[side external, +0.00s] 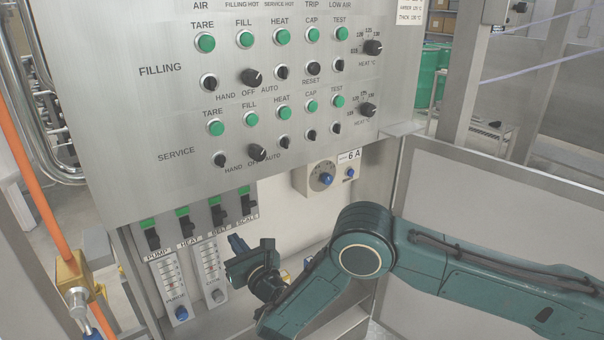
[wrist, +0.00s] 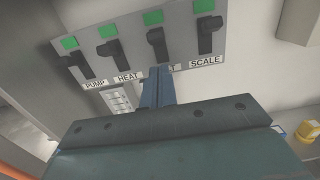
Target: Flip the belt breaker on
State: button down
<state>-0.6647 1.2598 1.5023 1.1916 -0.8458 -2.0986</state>
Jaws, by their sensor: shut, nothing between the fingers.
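The belt breaker (side external: 218,214) is a black lever switch under a green marker, third from the left in a row of breakers. In the wrist view the belt breaker (wrist: 157,45) stands just beyond my fingertips, and its label is partly covered by them. I cannot tell surely whether its lever is up or down. My gripper (side external: 238,243) is shut and empty, below and a little right of the belt breaker. In the wrist view my gripper's blue-grey fingers (wrist: 158,76) point at the belt breaker's lower end, with a small gap seeming to remain.
The pump breaker (side external: 151,237) and heat breaker (side external: 184,225) are to the left; the scale breaker (side external: 248,203) is close on the right. A dial box (side external: 321,178) and the steel control panel's lower edge (side external: 285,168) are nearby.

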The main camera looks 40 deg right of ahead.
jog(key=s+r, duration=0.4)
jog(key=shift+r, duration=0.35)
dwell(0.3)
jog(key=d+r+m+g+h, duration=0.45)
jog(key=d+r+m, duration=0.35)
jog(key=d+m, duration=0.45)
jog(key=s+d+r+m+g+h, duration=0.1)
jog(key=s+d+r+m+g, duration=0.3)
jog(key=s+d+r+m, duration=0.45)
jog(key=s+d+r+m+g+y, duration=0.1)
jog(key=s+d+m, duration=0.2)
jog(key=s+m, duration=0.3)
jog(key=s+d+r+m+g+y, duration=0.1)
jog(key=s+d+r+m+y, duration=0.15)
jog(key=s, duration=0.45)
jog(key=s+f+m+g+y, duration=0.1)
jog(key=s+m, duration=0.5)
jog(key=s, duration=1.2)
jog(key=shift+s+a+f+g+y, duration=0.15)
jog(key=shift+s+a+g+y, duration=0.15)
jog(key=shift+a+g+y, duration=0.35)
jog(key=shift+d+m, duration=0.2)
jog(key=shift+m, duration=0.05)
